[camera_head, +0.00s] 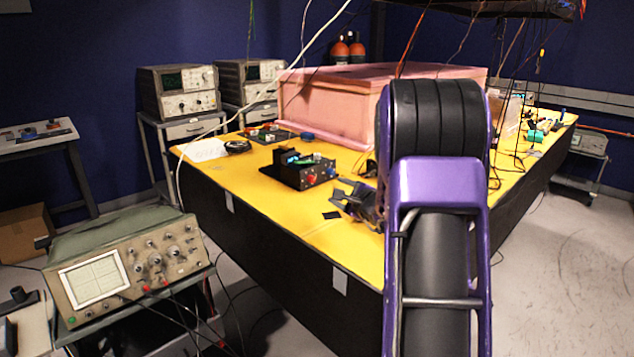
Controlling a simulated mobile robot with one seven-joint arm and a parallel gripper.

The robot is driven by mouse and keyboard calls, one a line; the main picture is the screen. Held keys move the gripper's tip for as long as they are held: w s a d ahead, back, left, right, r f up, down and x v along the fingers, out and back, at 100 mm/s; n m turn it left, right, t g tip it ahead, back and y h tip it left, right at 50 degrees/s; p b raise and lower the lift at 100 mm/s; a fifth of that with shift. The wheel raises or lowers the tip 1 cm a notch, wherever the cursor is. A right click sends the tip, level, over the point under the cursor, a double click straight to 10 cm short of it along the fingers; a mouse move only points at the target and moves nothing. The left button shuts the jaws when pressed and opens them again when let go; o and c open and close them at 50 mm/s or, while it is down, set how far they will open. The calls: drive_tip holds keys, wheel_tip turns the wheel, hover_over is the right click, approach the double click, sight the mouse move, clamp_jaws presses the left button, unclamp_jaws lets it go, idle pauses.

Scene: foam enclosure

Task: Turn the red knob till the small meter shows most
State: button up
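A small black instrument box (299,171) sits on the yellow table. A red knob (311,179) is on its front face, with a blue knob beside it. A small blue-lit display (292,157) stands on top of the box and may be the small meter; its reading is too small to make out. My gripper (338,191) is just right of the box and apart from the red knob, pointing left. Its fingers look spread, with nothing visible between them. My purple arm hides part of the gripper's wrist.
The yellow table (290,228) has bare space in front of the box. A pink foam enclosure (335,100) stands behind it. Another small panel (268,135) lies behind left. An oscilloscope (125,265) stands at lower left, and thin cables hang from above.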

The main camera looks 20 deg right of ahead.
sight(313, 180)
drive_tip(key=x, duration=1.6)
drive_tip(key=shift+a+r, duration=0.1)
clamp_jaws()
